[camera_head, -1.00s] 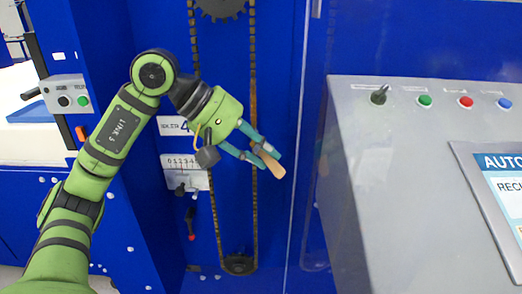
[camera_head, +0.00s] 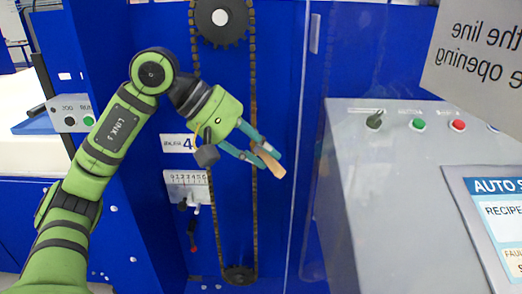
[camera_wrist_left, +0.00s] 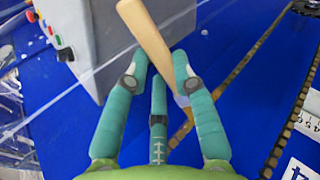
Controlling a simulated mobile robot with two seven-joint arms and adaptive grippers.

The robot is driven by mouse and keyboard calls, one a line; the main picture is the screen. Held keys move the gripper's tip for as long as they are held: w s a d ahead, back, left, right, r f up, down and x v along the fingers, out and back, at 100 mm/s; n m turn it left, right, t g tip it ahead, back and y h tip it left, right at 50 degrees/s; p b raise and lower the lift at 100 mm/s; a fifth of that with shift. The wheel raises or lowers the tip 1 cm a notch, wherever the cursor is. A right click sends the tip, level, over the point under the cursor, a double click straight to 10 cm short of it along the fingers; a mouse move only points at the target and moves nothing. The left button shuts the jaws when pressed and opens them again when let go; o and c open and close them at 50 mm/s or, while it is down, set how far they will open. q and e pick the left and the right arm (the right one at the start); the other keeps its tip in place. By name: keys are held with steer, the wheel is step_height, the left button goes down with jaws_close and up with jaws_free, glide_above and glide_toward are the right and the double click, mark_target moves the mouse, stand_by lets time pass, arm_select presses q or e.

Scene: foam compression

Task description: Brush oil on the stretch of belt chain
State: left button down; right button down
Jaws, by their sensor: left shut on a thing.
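The belt chain (camera_head: 254,215) runs as a tall loop on the blue panel, between a large top sprocket (camera_head: 221,18) and a small bottom sprocket (camera_head: 238,273). My left gripper (camera_head: 262,158) is shut on a brush, whose pale wooden handle (camera_head: 274,169) sticks out past the fingers, down and to the right. The gripper is in front of the chain's right strand and hides part of it. In the left wrist view the handle (camera_wrist_left: 147,35) passes between the teal fingers (camera_wrist_left: 160,88). The bristle end is partly hidden; I cannot tell whether it touches the chain. My right gripper is not seen.
A grey control console (camera_head: 370,190) with coloured buttons stands on the right, beside a clear panel edge (camera_head: 299,130). A grey sign (camera_head: 480,50) hangs at the upper right. A scale plate (camera_head: 186,186) and small levers are left of the chain.

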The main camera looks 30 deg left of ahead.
arm_select(q)
steer(key=shift+r+p, duration=3.6)
steer(key=shift+r, duration=0.75)
steer(key=shift+f+b, duration=7.35)
steer(key=shift+f, duration=0.35)
step_height(320, 180, up, 15)
steer(key=p, duration=1.3)
steer(key=shift+r+p, duration=0.15)
steer(key=shift+p, duration=0.2)
